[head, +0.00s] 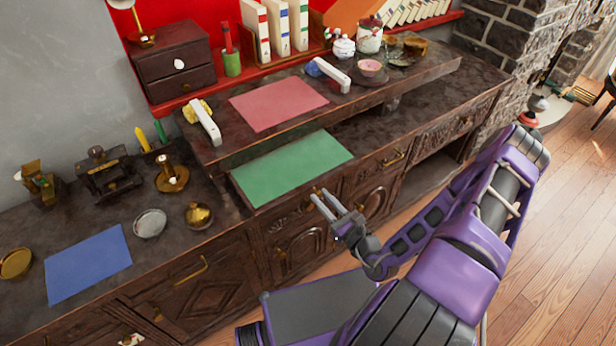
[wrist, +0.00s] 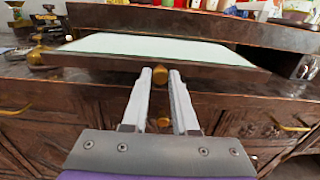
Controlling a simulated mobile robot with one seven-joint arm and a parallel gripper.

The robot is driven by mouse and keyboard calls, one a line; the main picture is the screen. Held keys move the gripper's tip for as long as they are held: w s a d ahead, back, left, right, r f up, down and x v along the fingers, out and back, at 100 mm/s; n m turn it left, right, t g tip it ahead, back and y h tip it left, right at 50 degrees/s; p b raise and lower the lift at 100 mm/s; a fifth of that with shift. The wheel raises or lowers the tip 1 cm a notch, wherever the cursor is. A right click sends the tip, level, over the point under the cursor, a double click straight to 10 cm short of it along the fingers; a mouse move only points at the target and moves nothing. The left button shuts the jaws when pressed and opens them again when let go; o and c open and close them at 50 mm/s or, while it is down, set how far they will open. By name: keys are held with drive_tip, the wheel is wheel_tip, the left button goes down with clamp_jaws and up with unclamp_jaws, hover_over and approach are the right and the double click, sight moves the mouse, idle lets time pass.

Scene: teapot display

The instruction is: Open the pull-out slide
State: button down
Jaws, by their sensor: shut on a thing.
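The pull-out slide (head: 248,201) is a dark wooden board with a green mat (head: 293,166) on top. It juts out from under the raised shelf and stands partly out. In the wrist view the slide's front edge (wrist: 100,65) runs across, with a small brass knob (wrist: 160,75) at its middle. My gripper (head: 316,194) is at that front edge. In the wrist view my gripper's fingertips (wrist: 161,73) are on either side of the knob and shut on it. The fingers hide part of the knob.
A raised shelf (head: 200,150) with a red mat (head: 279,103) and white-handled items is above. Left on the counter are a blue mat (head: 88,263), brass bowls and a candle holder (head: 171,176). Cabinet doors (head: 296,246) are below; floor (head: 540,220) is clear at right.

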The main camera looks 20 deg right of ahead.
drive_tip(key=shift+v, duration=2.35)
drive_tip(key=shift+f, duration=0.1)
drive_tip(key=c, duration=0.7)
unclamp_jaws()
drive_tip(key=shift+s, duration=0.1)
drive_tip(key=v, duration=1.7)
drive_tip(key=shift+s+d+b, duration=0.1)
drive_tip(key=shift+s+b, duration=0.1)
drive_tip(key=shift+b, duration=0.1)
